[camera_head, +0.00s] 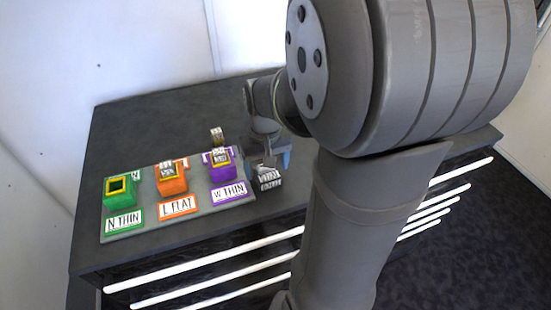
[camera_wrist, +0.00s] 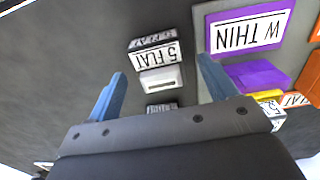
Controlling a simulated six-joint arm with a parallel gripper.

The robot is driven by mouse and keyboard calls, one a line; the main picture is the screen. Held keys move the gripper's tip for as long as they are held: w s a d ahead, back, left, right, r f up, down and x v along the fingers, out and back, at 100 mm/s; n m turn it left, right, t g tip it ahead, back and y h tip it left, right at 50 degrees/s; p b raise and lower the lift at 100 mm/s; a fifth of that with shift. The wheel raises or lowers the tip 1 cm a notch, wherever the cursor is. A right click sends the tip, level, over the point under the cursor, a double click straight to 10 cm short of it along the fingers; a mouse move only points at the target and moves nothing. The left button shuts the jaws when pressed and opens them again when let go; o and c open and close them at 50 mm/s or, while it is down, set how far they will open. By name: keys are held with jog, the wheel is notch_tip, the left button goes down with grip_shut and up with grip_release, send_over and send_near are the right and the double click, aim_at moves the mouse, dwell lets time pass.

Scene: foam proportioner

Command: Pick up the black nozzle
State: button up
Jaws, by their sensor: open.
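The black nozzle (camera_wrist: 155,58) shows in the wrist view as a small dark block with white labels that seem to read "5 FLAT". It stands on the dark bench top; in the head view the nozzle (camera_head: 268,180) is just right of the grey tray. My gripper (camera_wrist: 160,72) is open, with its two blue fingers on either side of the nozzle and gaps on both sides. In the head view my gripper (camera_head: 269,160) is low over the nozzle and partly hides it. How far the fingertips are above the bench is hard to tell.
The grey tray (camera_head: 150,216) holds a green socket block (camera_head: 118,190), an orange one (camera_head: 171,183) and a purple one (camera_head: 221,165), each with a label plate in front. The purple block (camera_wrist: 258,75) is close to my right finger. The bench (camera_head: 130,125) behind is clear.

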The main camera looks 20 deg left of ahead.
jog(key=shift+f, duration=0.6)
jog(key=c, duration=1.1)
jog(key=shift+r, duration=0.15)
